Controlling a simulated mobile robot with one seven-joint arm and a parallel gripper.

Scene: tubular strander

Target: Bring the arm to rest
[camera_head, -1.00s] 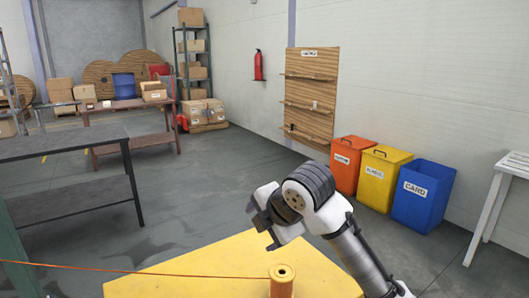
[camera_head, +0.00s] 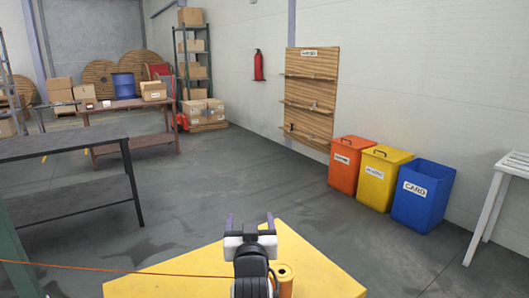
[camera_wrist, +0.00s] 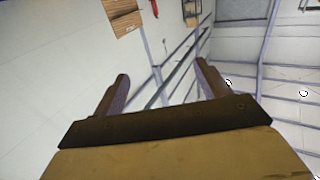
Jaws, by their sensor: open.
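My gripper (camera_head: 250,222) is in the lower middle of the head view, above the yellow surface (camera_head: 185,268), with its two fingers pointing away from me. In the wrist view my gripper (camera_wrist: 160,90) shows its fingers wide apart with nothing between them. Beyond the fingers the wrist view shows wall, ceiling beams and a slanted wooden board (camera_wrist: 122,15). My arm is folded close behind the gripper and partly hides an orange spool (camera_head: 286,280) on the yellow surface.
An orange line (camera_head: 100,268) runs left from near the spool. Orange (camera_head: 345,175), yellow (camera_head: 372,185) and blue (camera_head: 418,205) bins stand by the right wall. A dark table (camera_head: 60,148) is at left, a white table (camera_head: 490,205) at right. The middle floor is clear.

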